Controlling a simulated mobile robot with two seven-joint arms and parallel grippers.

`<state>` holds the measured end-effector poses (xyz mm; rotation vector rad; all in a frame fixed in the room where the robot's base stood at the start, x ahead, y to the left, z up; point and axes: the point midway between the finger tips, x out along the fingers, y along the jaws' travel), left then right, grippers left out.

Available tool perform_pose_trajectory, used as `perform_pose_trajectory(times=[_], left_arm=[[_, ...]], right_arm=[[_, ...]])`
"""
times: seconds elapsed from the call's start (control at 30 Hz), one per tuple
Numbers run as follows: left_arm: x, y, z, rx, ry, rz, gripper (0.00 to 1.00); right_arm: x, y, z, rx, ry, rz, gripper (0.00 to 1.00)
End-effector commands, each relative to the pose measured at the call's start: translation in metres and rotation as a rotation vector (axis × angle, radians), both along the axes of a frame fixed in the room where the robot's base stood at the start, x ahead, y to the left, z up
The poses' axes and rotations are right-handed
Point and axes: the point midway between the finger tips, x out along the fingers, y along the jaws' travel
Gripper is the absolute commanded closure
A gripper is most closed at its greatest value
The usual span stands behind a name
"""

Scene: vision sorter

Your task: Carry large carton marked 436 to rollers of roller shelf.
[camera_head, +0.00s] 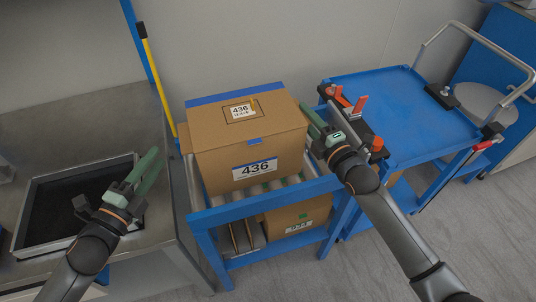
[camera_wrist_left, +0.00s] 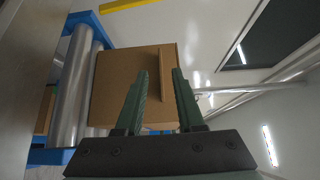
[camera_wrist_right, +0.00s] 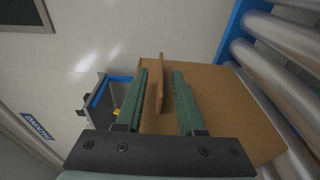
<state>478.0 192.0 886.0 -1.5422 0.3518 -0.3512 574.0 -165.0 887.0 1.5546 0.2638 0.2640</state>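The large brown carton marked 436 (camera_head: 225,158) sits upright on the rollers (camera_head: 284,183) of the blue roller shelf (camera_head: 262,207), with blue tape along its top edge. A flap sticks out from each side. My left gripper (camera_head: 148,170) is open and empty, apart from the carton on its left; the carton's left side (camera_wrist_left: 112,85) shows beyond its fingers. My right gripper (camera_head: 318,120) is open close to the carton's right side. In the right wrist view the side flap (camera_wrist_right: 160,85) shows between the fingers; whether they touch it is unclear.
Another brown carton (camera_head: 283,220) is on the lower shelf. A blue cart (camera_head: 405,115) with orange-handled tools stands right of the shelf. A metal table (camera_head: 60,135) with a dark-bottomed tray (camera_head: 62,177) stands left. A yellow pole (camera_head: 157,80) stands behind, by the wall.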

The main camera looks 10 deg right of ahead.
Motion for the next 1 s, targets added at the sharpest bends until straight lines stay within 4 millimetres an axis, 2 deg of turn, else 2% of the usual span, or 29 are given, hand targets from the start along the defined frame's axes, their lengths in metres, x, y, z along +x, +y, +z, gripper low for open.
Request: perform_pose_trajectory(times=[0.23, 0.37, 0.8, 1.0], left_arm=[[-0.012, 0.006, 0.000, 0.000, 0.000, 0.000, 0.63], [-0.012, 0.006, 0.000, 0.001, 0.000, 0.000, 0.63], [-0.012, 0.006, 0.000, 0.001, 0.000, 0.000, 0.63], [-0.012, 0.006, 0.000, 0.001, 0.000, 0.000, 0.63]], right_arm=[[-0.002, -0.001, 0.000, 0.000, 0.001, 0.000, 0.63], [-0.012, -0.004, -0.001, -0.002, 0.002, 0.000, 0.63], [-0.087, -0.030, -0.001, -0.002, 0.003, 0.000, 0.63], [-0.107, -0.037, -0.001, -0.001, 0.001, 0.000, 0.63]])
